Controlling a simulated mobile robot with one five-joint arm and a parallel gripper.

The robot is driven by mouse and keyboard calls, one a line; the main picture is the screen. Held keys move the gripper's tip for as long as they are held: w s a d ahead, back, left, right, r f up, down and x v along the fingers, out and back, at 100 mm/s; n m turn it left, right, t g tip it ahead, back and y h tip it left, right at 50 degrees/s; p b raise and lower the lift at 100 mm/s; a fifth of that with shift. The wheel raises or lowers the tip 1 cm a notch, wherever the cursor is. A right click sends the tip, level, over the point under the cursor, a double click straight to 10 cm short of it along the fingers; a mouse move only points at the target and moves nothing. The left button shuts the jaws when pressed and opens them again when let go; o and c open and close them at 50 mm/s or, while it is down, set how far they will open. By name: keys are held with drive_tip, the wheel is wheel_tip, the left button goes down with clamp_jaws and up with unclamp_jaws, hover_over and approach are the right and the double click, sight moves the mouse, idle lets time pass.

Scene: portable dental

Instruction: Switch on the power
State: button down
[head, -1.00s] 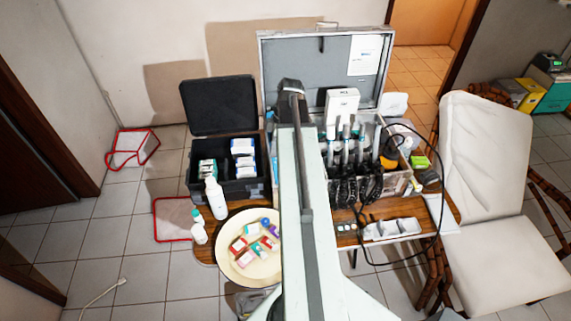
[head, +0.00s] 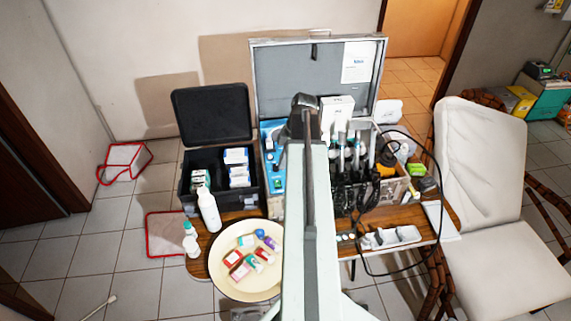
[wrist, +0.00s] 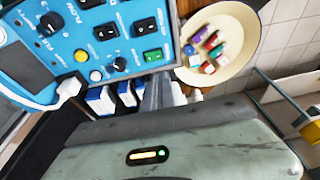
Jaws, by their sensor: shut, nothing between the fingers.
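The blue control panel (head: 268,165) lies inside the open grey case, left of my arm in the head view. In the wrist view the panel (wrist: 105,70) fills the upper left, with black knobs, black rocker switches, a yellow button (wrist: 81,56) and a green switch (wrist: 152,55) near its lower right corner. The green switch also shows small in the head view (head: 277,184). My gripper (wrist: 158,88) is shut and empty, its grey fingers pointing up at the panel edge just below the green switch. Whether they touch the panel, I cannot tell. In the head view my arm hides the fingers.
A round cream plate (head: 222,281) with several small coloured boxes stands at the front left of the table. A black open box (head: 187,200) and white bottles (head: 209,211) are beside it. Dental handpieces (head: 358,150) and a looped black cable are at the right.

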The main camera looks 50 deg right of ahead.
sight(278, 186)
drive_tip(key=b+x, duration=0.4)
drive_tip(key=x, duration=0.1)
drive_tip(key=b+x, duration=0.2)
drive_tip(key=x, duration=0.1)
drive_tip(key=shift+s+d+f, duration=0.15)
drive_tip(key=shift+s+d, duration=0.15)
drive_tip(key=shift+s, duration=0.05)
drive_tip(key=shift+f+b, duration=0.4)
drive_tip(key=shift+b, duration=0.15)
drive_tip(key=shift+r, duration=0.1)
drive_tip(key=shift+s, duration=0.1)
drive_tip(key=shift+s+a+f, duration=0.1)
drive_tip(key=shift+a+f, duration=0.05)
drive_tip(key=shift+f, duration=0.15)
drive_tip(key=shift+r, duration=0.15)
